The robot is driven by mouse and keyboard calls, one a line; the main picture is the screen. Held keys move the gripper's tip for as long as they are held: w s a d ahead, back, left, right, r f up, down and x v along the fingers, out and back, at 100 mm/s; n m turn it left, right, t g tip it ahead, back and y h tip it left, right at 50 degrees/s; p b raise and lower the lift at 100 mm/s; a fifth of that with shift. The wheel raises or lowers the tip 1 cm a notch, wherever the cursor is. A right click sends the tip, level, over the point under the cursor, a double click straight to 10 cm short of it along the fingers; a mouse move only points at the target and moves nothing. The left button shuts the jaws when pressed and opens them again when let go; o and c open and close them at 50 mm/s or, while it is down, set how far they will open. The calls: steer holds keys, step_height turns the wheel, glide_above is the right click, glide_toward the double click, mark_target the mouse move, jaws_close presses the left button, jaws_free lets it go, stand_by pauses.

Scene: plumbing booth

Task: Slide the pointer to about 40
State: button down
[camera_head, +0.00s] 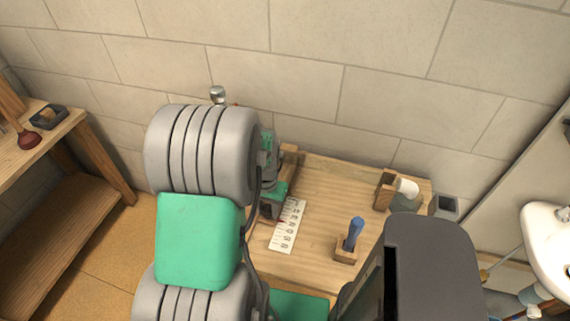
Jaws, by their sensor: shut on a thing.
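A white scale strip (288,228) with dark printed marks lies on the wooden bench top, running from upper right to lower left. Its numbers are too small to read surely. My gripper (269,208) is at the left edge of the strip, near its upper half, pointing down. It is partly hidden behind my arm. It is shut on the pointer, of which only a small dark reddish part (279,212) seems to show beside the strip. Where the pointer stands on the scale cannot be read.
A blue-handled tool (355,232) stands in a wooden holder (346,251) right of the strip. A wooden block (383,191) with a white roll (406,187) is at the back right. A white sink (548,240) is far right. Bare bench top (335,190) lies between.

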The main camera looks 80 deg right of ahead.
steer(key=shift+w+a+p, duration=0.15)
steer(key=shift+a+p, duration=0.3)
steer(key=shift+a, duration=0.9)
jaws_free()
steer(key=shift+d, duration=0.1)
steer(key=shift+d+r+p, duration=0.15)
steer(key=shift+r+p, duration=0.35)
steer(key=shift+r, duration=0.1)
steer(key=r+p, duration=0.2)
steer(key=shift+w+r, duration=0.2)
steer(key=shift+r, duration=0.1)
steer(key=shift+s+r+p, duration=0.2)
steer(key=shift+r+p, duration=1.2)
steer(key=shift+r, duration=0.25)
